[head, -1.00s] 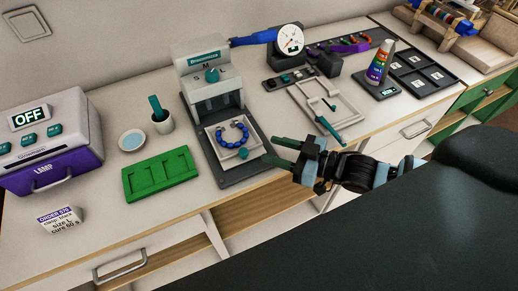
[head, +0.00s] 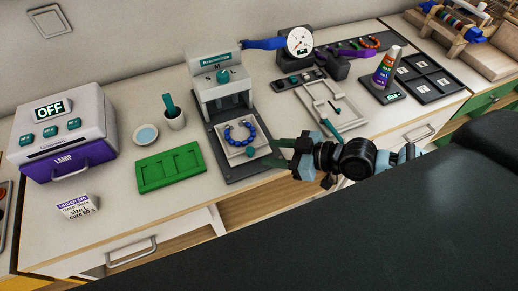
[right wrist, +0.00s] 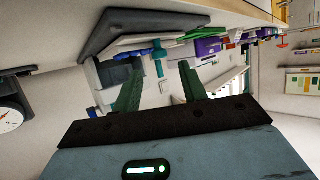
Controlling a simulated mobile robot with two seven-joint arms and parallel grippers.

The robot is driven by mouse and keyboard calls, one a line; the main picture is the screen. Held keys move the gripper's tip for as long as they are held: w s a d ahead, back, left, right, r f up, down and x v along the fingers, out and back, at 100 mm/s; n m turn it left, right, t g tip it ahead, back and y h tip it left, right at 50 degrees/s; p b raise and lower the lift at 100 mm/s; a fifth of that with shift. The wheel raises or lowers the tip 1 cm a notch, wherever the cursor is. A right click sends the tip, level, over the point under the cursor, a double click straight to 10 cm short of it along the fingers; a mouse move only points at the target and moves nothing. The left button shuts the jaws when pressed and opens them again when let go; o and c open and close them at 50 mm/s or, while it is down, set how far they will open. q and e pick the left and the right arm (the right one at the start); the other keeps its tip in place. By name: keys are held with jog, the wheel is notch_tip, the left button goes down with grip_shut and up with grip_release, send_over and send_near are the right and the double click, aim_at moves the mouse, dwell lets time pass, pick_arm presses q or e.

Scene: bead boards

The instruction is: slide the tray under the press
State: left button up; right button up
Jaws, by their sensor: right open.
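The white tray (head: 234,157) lies on the dark base plate in front of the grey press (head: 224,94), holding a blue bead bracelet (head: 232,137) with some orange. A teal knob (head: 250,152) stands at the tray's front right. My right gripper (head: 271,152) is open and empty, its green fingers close to the knob from the right. In the right wrist view, the teal knob (right wrist: 158,58) shows just beyond and between the open fingertips. Contact is not visible. My left gripper is not in view.
A green board (head: 170,167) lies left of the press base. A lamp box (head: 62,130) reading OFF stands further left. A gauge (head: 299,41) and a white frame (head: 333,104) are to the right. The counter's front edge runs below my right gripper.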

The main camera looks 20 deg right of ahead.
aim_at(253, 150)
jog(key=shift+x, duration=2.55)
grip_shut()
